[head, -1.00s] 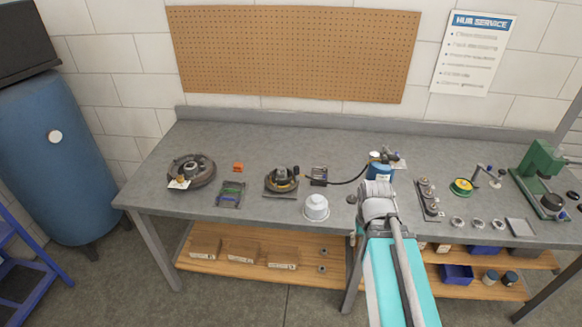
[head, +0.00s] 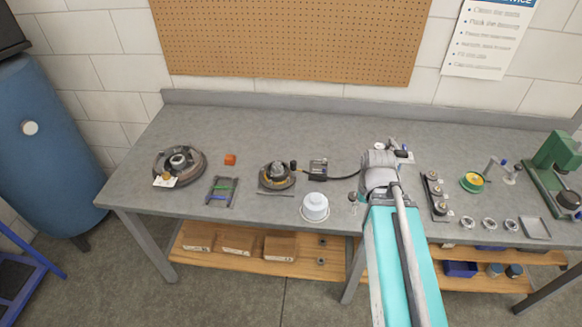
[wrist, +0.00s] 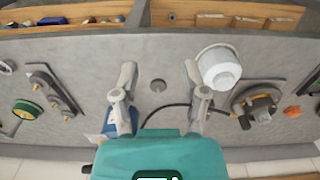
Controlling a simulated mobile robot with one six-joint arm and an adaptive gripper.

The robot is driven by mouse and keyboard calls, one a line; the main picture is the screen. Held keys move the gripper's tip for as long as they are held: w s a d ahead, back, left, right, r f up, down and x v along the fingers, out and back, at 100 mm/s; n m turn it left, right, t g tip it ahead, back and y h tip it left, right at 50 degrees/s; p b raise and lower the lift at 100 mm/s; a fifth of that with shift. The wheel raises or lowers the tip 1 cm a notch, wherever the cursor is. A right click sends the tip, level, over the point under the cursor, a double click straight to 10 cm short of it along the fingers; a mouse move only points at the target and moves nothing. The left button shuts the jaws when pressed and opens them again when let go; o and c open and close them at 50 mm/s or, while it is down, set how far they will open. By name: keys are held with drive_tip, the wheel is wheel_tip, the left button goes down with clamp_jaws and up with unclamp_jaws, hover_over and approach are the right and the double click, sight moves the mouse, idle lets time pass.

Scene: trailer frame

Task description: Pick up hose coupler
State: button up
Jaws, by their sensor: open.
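A white tub (wrist: 222,70) stands close beside my right finger, and a blue container (wrist: 122,122) is partly hidden by the left one. A hub assembly (head: 277,177) and a row of knobbed parts (head: 436,195) flank this area. The pegboard wall (head: 290,40) is behind the bench.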

drive_tip(key=shift+d, duration=0.15)
drive_tip(key=shift+o, duration=1.2)
wheel_tip(320, 180, up, 4)
drive_tip(key=m+p, duration=0.4)
drive_tip(key=m, duration=1.5)
hover_over(295, 162)
drive_tip(key=shift+r, duration=0.1)
wheel_tip(295, 162, down, 9)
drive_tip(key=b, duration=0.8)
drive_tip(key=shift+r+b, duration=0.15)
drive_tip(key=shift+b, duration=0.15)
